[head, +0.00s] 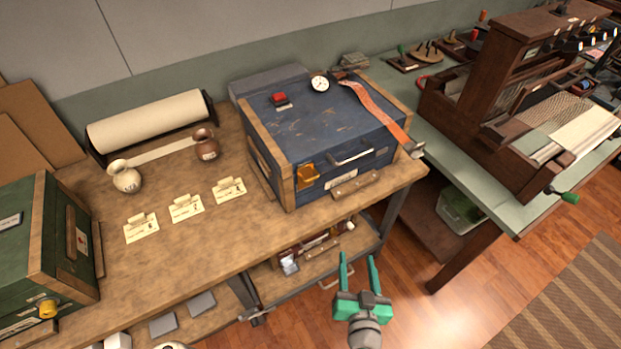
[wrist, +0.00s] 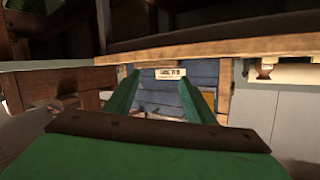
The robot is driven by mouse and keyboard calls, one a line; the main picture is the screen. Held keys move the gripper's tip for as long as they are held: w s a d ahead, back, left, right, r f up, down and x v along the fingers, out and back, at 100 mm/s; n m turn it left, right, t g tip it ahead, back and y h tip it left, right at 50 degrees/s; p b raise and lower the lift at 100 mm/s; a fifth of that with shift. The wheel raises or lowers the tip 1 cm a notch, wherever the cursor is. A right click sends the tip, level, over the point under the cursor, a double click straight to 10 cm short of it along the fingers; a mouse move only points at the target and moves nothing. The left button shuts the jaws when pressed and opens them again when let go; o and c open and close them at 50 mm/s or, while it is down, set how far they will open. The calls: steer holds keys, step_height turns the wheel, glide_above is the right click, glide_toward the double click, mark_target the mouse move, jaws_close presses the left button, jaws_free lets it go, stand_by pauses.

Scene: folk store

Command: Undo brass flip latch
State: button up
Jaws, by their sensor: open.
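The blue chest (head: 335,125) with wooden edges stands on the workbench with its lid down. The brass flip latch (head: 306,173) is a small yellow-orange piece at the left of the chest's front, by the lid seam. Its exact position is too small to tell. My gripper (head: 358,258) has teal fingers, spread apart and empty. In the head view it is in front of the bench, below and right of the latch.
An orange strap (head: 377,108) crosses the lid, with a dial gauge (head: 319,84) and red block on top. A silver handle (head: 350,155) is on the front. A lower shelf (head: 335,258) holds items near my gripper. A loom (head: 510,100) stands right; the floor in front is clear.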

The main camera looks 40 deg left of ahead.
steer(key=w+a+r+n+g+y, duration=0.2)
steer(key=w+a+r+n+y, duration=0.15)
steer(key=a+r, duration=0.2)
steer(key=n+g+y, duration=0.3)
steer(key=n+y, duration=0.1)
steer(key=n, duration=0.1)
glide_toward(311, 180)
steer(key=x, duration=1)
steer(key=shift+w+a+f, duration=0.15)
steer(key=shift+c, duration=0.6)
